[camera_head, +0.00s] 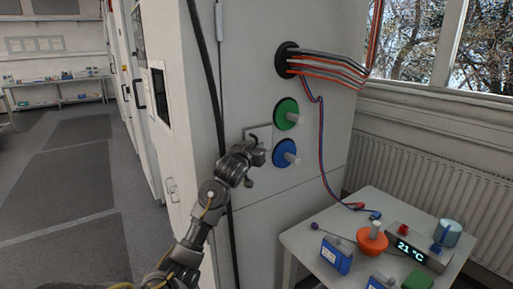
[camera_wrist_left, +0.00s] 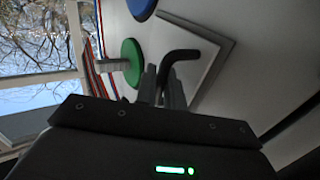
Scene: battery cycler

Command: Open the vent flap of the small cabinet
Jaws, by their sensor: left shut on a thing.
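The vent flap (camera_head: 262,133) is a small grey square plate on the side of the pale cabinet (camera_head: 235,55), beside a green and a blue round knob. In the left wrist view the flap (camera_wrist_left: 212,45) shows a pale edge, and a black bent handle (camera_wrist_left: 180,55) stands out from it. My left gripper (camera_head: 256,158) is at the flap, hiding its lower part. In the left wrist view its fingers (camera_wrist_left: 162,85) are shut on the handle. I cannot tell how far the flap stands off the wall. My right gripper is not in view.
The green knob (camera_head: 287,113) and blue knob (camera_head: 286,153) stick out right next to my left gripper. Cables (camera_head: 330,66) leave the cabinet above. A white table (camera_head: 300,237) with several small items stands at the lower right. The floor (camera_head: 70,185) at left is clear.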

